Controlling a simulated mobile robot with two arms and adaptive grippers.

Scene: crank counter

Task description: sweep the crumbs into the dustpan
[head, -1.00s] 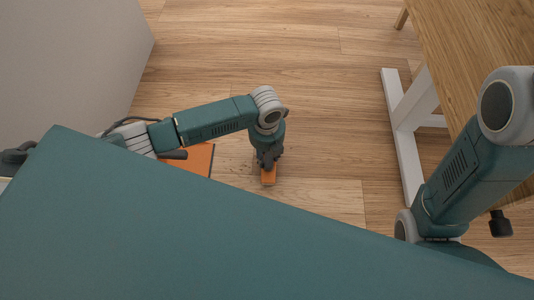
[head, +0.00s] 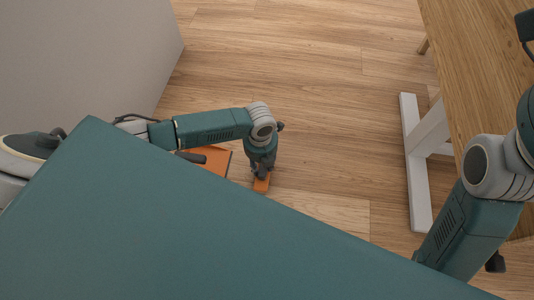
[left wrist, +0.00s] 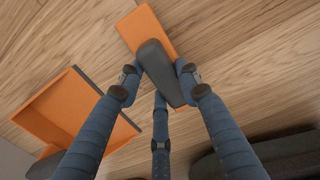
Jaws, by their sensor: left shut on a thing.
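An orange brush (head: 261,184) with a dark grey handle (left wrist: 166,72) is on or just above the wooden floor; exact contact cannot be told. My left gripper (head: 262,168) is shut on the handle, its fingers around it in the left wrist view (left wrist: 160,85). The orange dustpan (head: 218,158) lies on the floor left of the brush, a small gap apart. Its tray and dark front lip show in the left wrist view (left wrist: 72,105). My own teal body hides part of the dustpan in the head view. I cannot make out any crumbs. My right gripper is not seen.
A wooden table (head: 480,70) with a white leg (head: 418,165) stands at the right. A grey wall or cabinet side (head: 90,60) is at the upper left. The floor (head: 310,90) between them is clear.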

